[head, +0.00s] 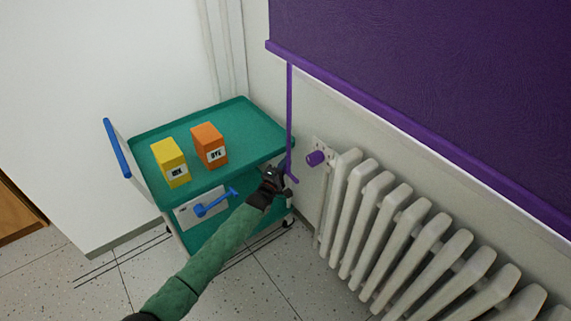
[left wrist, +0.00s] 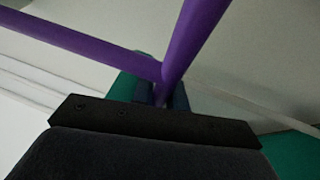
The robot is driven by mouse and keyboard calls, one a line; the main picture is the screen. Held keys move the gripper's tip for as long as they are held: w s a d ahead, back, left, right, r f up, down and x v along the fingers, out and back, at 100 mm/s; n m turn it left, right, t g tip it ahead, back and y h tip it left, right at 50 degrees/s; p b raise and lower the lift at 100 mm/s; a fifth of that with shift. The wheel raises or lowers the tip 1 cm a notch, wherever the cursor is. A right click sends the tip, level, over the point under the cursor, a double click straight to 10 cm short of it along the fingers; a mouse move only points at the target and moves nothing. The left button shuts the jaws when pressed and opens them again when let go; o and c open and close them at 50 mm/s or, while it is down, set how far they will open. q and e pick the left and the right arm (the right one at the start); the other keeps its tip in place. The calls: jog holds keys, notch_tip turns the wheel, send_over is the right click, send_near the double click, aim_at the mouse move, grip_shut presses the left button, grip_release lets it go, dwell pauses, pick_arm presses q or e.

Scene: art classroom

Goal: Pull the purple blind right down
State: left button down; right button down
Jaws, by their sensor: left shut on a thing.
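The purple blind (head: 430,70) hangs at the upper right in the head view, with a thick purple bottom bar (head: 400,122). A thin purple pull rod (head: 289,110) hangs from the bar's left end and ends in a small crosspiece. My left gripper (head: 277,182) is shut on the rod's lower end, beside the green cart. In the left wrist view the purple rod (left wrist: 198,35) meets a crosspiece (left wrist: 80,48) just at the jaws (left wrist: 162,96). The fingers partly hide the grasped part. My right gripper is not in view.
A green cart (head: 255,118) with a yellow box (head: 170,160) and an orange box (head: 209,143) stands close on the left. Speckled floor is clear in front.

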pick_arm(q)
jog(key=c, duration=1.4)
grip_release()
jog(key=shift+f, duration=0.45)
jog(key=shift+r, duration=0.15)
jog(key=v, duration=0.8)
jog(key=shift+r, duration=0.1)
